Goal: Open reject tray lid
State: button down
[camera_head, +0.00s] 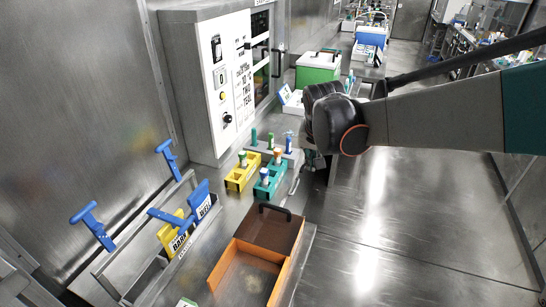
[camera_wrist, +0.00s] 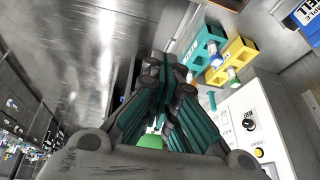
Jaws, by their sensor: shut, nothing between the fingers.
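The reject tray appears to be the orange box (camera_head: 283,284) at the lower middle of the head view. Its brown lid (camera_head: 268,232) covers the far part and carries a dark handle (camera_head: 275,210); the near part shows the tray's inside. My gripper is beyond the tray, mostly hidden behind my arm in the head view. In the wrist view my gripper (camera_wrist: 163,75) is shut, with nothing between its fingers. It is apart from the tray, which I cannot make out in the wrist view.
A yellow rack (camera_head: 236,178) and a teal rack (camera_head: 261,190) holding vials stand beyond the tray. A white control panel (camera_head: 226,90) rises behind. A green box (camera_head: 318,68) is farther back. The floor (camera_head: 400,240) at right is clear.

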jog(key=w+a+f+g+h, duration=0.1)
jog(key=w+a+f, duration=0.3)
jog(key=a+f, duration=0.55)
jog(key=shift+m, duration=0.4)
jog(key=shift+s+a+f+b, duration=0.15)
jog(key=shift+f+b, duration=0.4)
jog(key=shift+f, duration=0.9)
jog(key=shift+s+f+b, duration=0.2)
jog(key=shift+f+b, duration=0.4)
jog(key=shift+f, duration=0.8)
jog(key=shift+s+a+f+b, duration=0.15)
jog(key=shift+f+b, duration=0.4)
jog(key=shift+f, duration=0.9)
jog(key=shift+s+d, duration=0.1)
send_over(260, 243)
